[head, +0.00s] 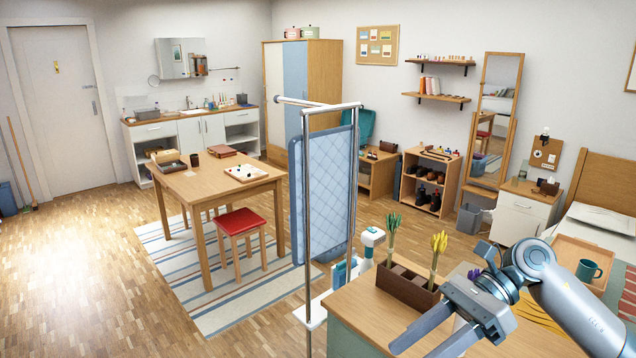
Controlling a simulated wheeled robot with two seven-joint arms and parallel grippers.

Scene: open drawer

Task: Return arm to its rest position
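My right arm (562,290) comes in from the lower right, bent at a grey joint. My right gripper (418,350) is at the lower edge of the view, above the wooden-topped cabinet (362,312). Its two grey fingers stand apart with a gap between them, and I see nothing held there. The fingertips are close to the bottom edge of the picture. My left gripper is not in view.
A brown planter box (405,287) with green and yellow plants stands just beyond my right gripper. A metal stand (308,210) rises left of the cabinet. A tray (566,252) with a teal mug (588,270) lies behind my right arm. Open floor (80,290) lies left.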

